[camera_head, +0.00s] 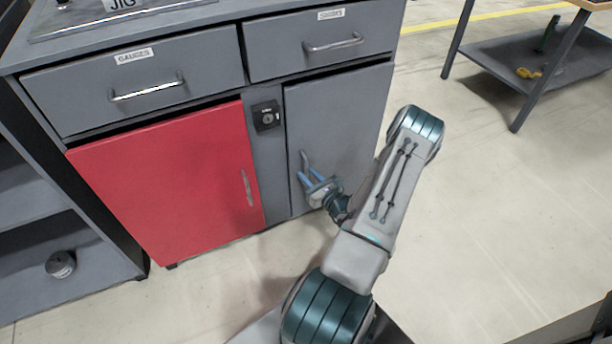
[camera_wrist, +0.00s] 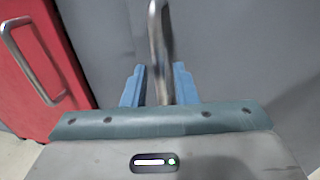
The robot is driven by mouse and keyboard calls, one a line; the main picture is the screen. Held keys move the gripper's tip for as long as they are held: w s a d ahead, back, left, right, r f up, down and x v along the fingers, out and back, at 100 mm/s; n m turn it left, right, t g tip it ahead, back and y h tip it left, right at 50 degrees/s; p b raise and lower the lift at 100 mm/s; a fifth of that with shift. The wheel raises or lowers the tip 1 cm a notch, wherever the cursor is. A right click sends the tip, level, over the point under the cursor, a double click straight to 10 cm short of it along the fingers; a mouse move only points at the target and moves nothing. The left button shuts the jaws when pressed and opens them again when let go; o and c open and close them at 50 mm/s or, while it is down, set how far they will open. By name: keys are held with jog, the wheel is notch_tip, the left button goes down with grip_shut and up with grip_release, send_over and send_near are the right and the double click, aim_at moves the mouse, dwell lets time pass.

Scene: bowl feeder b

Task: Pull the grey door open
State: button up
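The grey door (camera_head: 335,125) is the right lower door of the grey cabinet. It looks shut, or nearly so. Its metal bar handle (camera_head: 304,160) is upright near the door's left edge, and its lower part is hidden by my gripper. My gripper (camera_head: 308,176) is at this handle, with one blue finger on each side. In the wrist view the handle (camera_wrist: 157,40) runs down between the two close-set fingers (camera_wrist: 158,84). They look shut on it, though a thin gap seems to show at the left finger.
A red door (camera_head: 165,180) with its own handle is left of the grey door. A lock plate (camera_head: 267,117) sits between them. Two drawers, gauges (camera_head: 135,90) and a second one (camera_head: 320,42), are above. A table (camera_head: 490,60) stands back right. The floor on the right is clear.

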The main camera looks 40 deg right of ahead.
jog(key=shift+w, duration=0.85)
grip_shut()
